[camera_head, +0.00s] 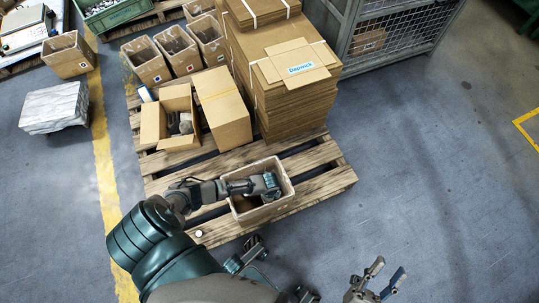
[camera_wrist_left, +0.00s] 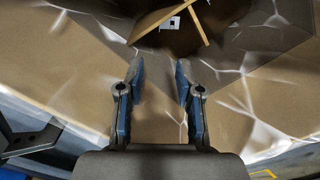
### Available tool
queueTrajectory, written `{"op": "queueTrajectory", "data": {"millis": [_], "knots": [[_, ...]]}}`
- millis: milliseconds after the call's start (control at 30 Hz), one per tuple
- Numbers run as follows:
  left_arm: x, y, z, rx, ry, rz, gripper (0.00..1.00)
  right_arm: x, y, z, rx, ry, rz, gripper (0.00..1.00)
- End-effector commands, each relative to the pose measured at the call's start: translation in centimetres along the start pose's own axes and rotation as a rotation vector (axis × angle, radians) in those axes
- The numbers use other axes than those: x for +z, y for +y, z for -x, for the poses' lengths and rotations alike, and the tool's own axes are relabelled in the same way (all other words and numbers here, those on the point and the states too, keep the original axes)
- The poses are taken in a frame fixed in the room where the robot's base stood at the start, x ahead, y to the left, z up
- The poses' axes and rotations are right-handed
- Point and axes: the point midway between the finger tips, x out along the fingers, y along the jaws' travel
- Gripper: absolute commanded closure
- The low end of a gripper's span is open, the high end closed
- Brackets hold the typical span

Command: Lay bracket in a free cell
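I cannot make out a bracket for certain in either view. My left gripper (camera_head: 267,186) reaches down into a worn brown bin (camera_head: 246,216) at the front of the pallet in the head view. In the left wrist view the two fingers of this gripper (camera_wrist_left: 159,88) stand apart, with only plain brown surface between them and no part visibly held. The gripper and forearm hide much of the bin's inside, and no separate cells show there. My right gripper (camera_head: 378,282) is open and empty over the floor at the bottom right.
The bin stands on a wooden pallet (camera_head: 325,184). Behind it are an open carton (camera_head: 153,124) with grey contents, a closed carton (camera_head: 222,108) and a tall cardboard stack (camera_head: 300,95). Several brown bins (camera_head: 148,66) line the back left. A wire cage (camera_head: 400,35) stands behind.

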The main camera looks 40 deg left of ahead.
Motion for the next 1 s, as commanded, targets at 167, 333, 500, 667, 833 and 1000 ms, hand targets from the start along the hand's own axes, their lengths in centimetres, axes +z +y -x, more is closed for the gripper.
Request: {"op": "queueTrajectory", "data": {"millis": [167,333,500,667,833,1000], "knots": [[0.1,-0.1,2.6,-0.002,0.002,-0.002,0.65,0.0,-0.1,0.0,-0.001,0.000,0.000,0.60],[0.1,-0.2,6.6,-0.003,0.002,-0.002,0.65,0.0,-0.1,0.0,-0.001,0.000,0.000,0.60],[0.1,-0.2,9.7,-0.001,0.002,-0.001,0.65,0.0,-0.1,0.0,-0.001,0.000,0.000,0.60],[0.1,-0.1,11.2,0.000,0.001,0.000,0.65,0.0,0.0,0.0,0.000,0.000,-0.001,0.60],[0.1,-0.1,11.5,0.001,0.001,0.001,0.65,0.0,-0.1,0.0,-0.001,0.000,-0.001,0.60],[-0.7,0.2,11.5,-0.011,0.031,0.004,0.65,0.0,-0.1,0.0,-0.001,0.000,0.000,0.60]]}}
